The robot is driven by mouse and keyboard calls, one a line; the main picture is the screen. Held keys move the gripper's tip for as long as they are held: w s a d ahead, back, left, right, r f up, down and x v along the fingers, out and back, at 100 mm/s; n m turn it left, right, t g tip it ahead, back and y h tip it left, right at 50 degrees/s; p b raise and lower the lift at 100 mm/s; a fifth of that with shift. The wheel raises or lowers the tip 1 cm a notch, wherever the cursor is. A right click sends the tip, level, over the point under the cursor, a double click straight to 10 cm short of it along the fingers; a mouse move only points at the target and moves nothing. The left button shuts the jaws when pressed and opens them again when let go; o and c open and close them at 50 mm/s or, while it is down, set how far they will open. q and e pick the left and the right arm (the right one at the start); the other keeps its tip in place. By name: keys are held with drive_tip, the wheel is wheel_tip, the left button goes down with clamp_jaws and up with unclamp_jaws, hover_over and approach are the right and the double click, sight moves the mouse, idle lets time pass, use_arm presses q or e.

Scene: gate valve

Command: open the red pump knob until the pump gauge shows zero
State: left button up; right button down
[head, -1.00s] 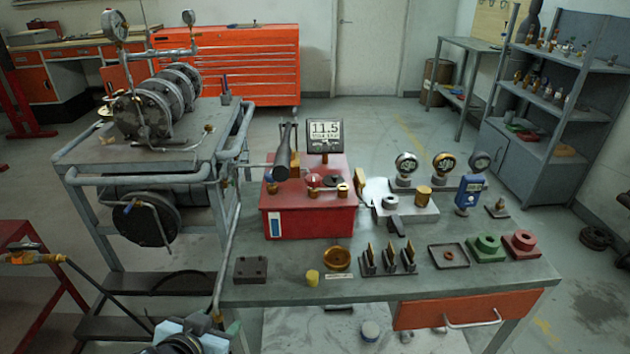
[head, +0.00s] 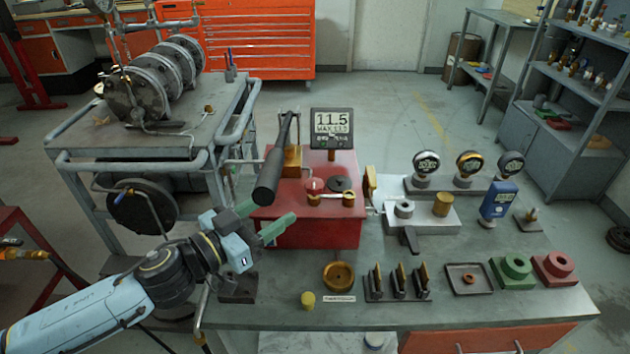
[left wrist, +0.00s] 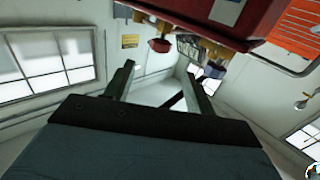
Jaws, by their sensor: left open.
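The red pump (head: 312,232) stands on the grey workbench. Its gauge (head: 332,122) behind reads 11.5. The red knob (head: 314,186) sits on the pump's top, left of a black knob (head: 339,183); a red knob-like part also shows in the left wrist view (left wrist: 160,45). My left gripper (head: 274,211) is open and empty at the pump's front left, left of and nearer than the red knob, apart from it. Its two green fingers (left wrist: 160,72) stand apart in the left wrist view. My right gripper is not in view.
The black pump lever (head: 271,176) slants up close beside my left gripper. Dial gauges (head: 426,164) and a blue meter (head: 498,200) stand to the right. A brass cup (head: 339,276) and several upright pieces lie in front. A pipe cart (head: 160,165) stands left.

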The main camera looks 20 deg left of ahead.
sight(308, 189)
use_arm(q)
drive_tip(key=x, duration=1.1)
drive_tip(key=shift+w+f, duration=0.1)
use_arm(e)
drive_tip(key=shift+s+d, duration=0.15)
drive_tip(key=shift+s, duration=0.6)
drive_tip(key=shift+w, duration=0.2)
use_arm(q)
drive_tip(key=c, duration=1)
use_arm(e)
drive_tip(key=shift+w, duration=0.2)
